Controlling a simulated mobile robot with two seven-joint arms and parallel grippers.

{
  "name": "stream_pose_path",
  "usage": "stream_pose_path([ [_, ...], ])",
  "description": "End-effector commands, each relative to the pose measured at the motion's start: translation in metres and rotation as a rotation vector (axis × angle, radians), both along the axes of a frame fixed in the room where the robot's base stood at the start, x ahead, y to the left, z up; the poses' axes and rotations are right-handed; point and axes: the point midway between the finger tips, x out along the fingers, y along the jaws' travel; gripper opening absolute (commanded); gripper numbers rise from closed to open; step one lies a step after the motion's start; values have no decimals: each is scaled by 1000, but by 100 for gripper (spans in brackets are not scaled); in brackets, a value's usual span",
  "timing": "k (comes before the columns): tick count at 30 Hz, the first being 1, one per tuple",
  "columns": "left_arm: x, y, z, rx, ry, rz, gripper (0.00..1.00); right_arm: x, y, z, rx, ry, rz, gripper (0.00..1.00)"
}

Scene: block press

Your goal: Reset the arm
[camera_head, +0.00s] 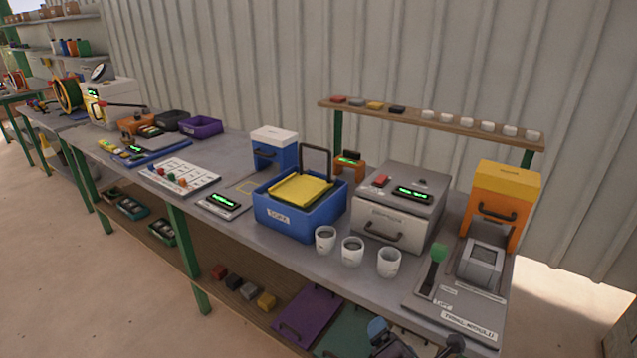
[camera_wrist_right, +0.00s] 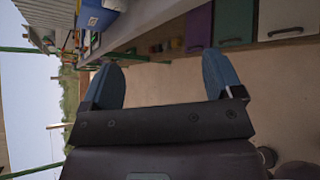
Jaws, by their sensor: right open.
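My right gripper (camera_head: 380,332) is at the bottom edge of the head view, low in front of the bench and partly cut off. In the right wrist view my right gripper (camera_wrist_right: 160,70) shows two blue fingers spread wide apart. Nothing is between them, and they touch nothing. My left gripper is not in view.
Coloured panels (camera_head: 304,312) and small blocks (camera_head: 249,290) are below. Open floor (camera_head: 110,305) lies in front.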

Motion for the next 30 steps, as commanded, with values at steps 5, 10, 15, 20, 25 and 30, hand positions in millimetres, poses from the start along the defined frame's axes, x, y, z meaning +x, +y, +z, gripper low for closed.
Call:
stream_pose_path([
  [5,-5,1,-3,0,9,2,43,3,1,4,412,18,-93,86],
  [10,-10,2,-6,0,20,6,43,-1,-6,0,821,64,-210,86],
  [15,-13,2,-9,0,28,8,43,-13,-21,-9,1240,118,-358,86],
  [20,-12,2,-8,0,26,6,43,-30,-42,-21,1599,156,-516,86],
  [25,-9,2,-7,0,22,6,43,-63,-78,-44,1915,162,-709,86],
  [30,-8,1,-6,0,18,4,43,-104,-112,-70,1994,128,-863,86],
])
